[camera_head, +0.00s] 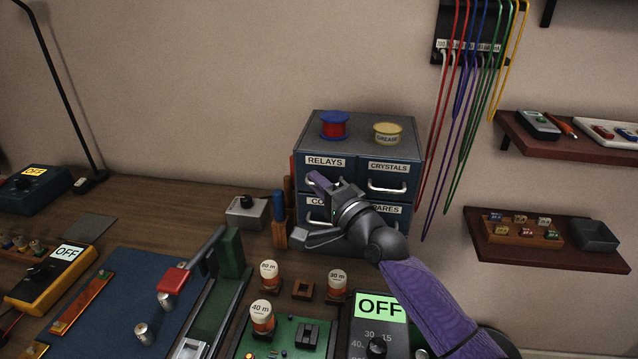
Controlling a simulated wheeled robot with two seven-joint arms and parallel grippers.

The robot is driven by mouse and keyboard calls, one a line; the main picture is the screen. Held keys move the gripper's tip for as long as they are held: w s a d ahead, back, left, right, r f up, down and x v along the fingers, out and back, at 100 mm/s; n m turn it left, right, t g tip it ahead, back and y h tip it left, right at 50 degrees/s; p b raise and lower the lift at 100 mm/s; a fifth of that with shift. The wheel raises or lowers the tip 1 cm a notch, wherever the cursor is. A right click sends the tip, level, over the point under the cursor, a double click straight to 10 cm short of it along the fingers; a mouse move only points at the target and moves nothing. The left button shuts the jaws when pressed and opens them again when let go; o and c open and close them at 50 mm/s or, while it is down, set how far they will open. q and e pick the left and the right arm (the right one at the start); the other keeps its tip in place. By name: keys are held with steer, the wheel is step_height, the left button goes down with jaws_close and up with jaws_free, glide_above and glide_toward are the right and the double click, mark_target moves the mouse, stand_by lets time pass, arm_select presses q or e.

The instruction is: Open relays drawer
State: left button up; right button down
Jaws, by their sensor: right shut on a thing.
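A blue-grey cabinet (350,127) with several labelled drawers stands at the back of the bench. The relays drawer (345,172) is its upper left one, and its front looks about level with the crystals drawer (408,170) on its right. My right gripper (317,182) is at the relays drawer's front, shut on the relays handle, which it mostly hides. My right arm comes in from the lower right and covers parts of the lower drawers. My left gripper is not in view.
A red spool (334,125) and a yellow grease tin (387,133) stand on the cabinet. Blue-handled tools (279,207) stand left of it. Labelled coils (337,282) and a green circuit board (283,338) lie in front. Coloured cables (470,100) hang at the right.

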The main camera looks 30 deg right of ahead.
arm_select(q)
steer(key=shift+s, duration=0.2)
arm_select(e)
steer(key=shift+r, duration=0.1)
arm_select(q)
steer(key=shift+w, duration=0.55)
